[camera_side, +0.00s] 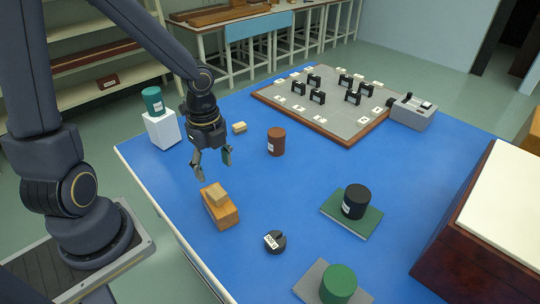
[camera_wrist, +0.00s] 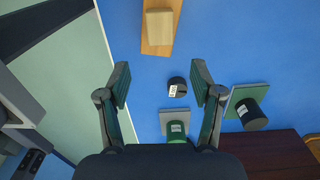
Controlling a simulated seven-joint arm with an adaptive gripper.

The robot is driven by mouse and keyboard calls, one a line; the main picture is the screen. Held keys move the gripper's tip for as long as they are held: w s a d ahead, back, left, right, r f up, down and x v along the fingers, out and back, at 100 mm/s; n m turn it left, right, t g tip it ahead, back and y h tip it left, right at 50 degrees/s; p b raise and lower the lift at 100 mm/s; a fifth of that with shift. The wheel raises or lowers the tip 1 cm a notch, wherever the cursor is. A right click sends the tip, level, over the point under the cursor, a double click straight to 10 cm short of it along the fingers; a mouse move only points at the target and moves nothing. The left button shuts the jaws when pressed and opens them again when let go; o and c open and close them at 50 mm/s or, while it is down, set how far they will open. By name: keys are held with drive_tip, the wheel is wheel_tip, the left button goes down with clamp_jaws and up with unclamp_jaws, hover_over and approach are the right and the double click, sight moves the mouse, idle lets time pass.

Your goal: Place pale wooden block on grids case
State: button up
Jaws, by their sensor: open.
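A pale wooden block (camera_side: 217,194) lies on top of an orange-brown wooden box (camera_side: 222,213) near the table's left edge. In the wrist view, the pale block (camera_wrist: 158,26) sits on the orange-brown box (camera_wrist: 155,49) at the top of the picture, beyond my fingertips. My gripper (camera_side: 212,163) is open and empty, pointing down, above the table and apart from the block. Its two fingers are spread in the wrist view (camera_wrist: 161,84). A smaller tan block (camera_side: 239,127) lies farther back. No readable label shows which thing is the grids case.
A brown cylinder (camera_side: 276,142) stands right of my gripper. A black labelled puck (camera_side: 275,242), a black cylinder (camera_side: 356,201) on a green plate, and a green cylinder (camera_side: 338,284) stand in front. A grey board (camera_side: 330,115) bears black holders. Blue table is clear between them.

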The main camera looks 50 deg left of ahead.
drive_tip(key=s+r+n+t, duration=0.2)
drive_tip(key=s+r+n, duration=0.1)
drive_tip(key=r+n, duration=0.5)
drive_tip(key=s+d+r+n+t, duration=0.1)
drive_tip(key=s+r+n+t, duration=0.2)
drive_tip(key=r+n, duration=0.6)
drive_tip(key=shift+s+d+r+n+t, duration=0.15)
drive_tip(key=shift+s+n+t, duration=0.15)
drive_tip(key=shift+s+n, duration=0.2)
